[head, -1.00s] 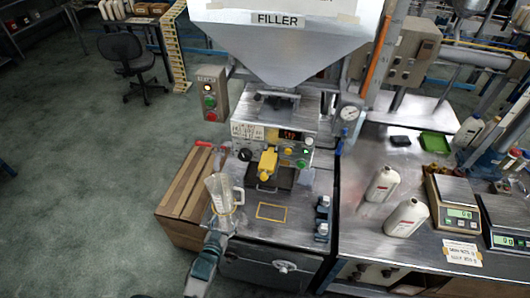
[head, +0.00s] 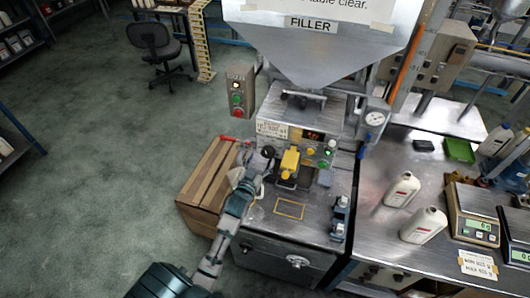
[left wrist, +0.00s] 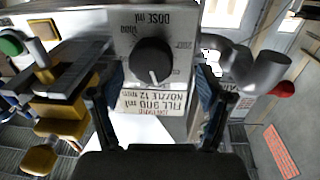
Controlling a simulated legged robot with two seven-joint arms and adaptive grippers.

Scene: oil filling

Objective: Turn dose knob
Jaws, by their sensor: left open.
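The black dose knob (left wrist: 151,61) sits on a grey panel marked "DOSE ml", which appears upside down in the left wrist view. In the head view, the knob (head: 268,152) is at the left of the filler's front panel. My left gripper (left wrist: 160,100) is open, with one finger on each side of the picture and the knob beyond and between them. I cannot tell whether a finger touches it. In the head view, my left gripper (head: 249,165) is close in front of the panel, left of the yellow nozzle part (head: 290,163). My right gripper is not in view.
A label reading "FILL 900 ml" (left wrist: 155,103) is beside the knob. A slatted wooden crate (head: 210,180) stands left of the filler. White bottles (head: 402,190) and scales (head: 475,215) stand on the right bench.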

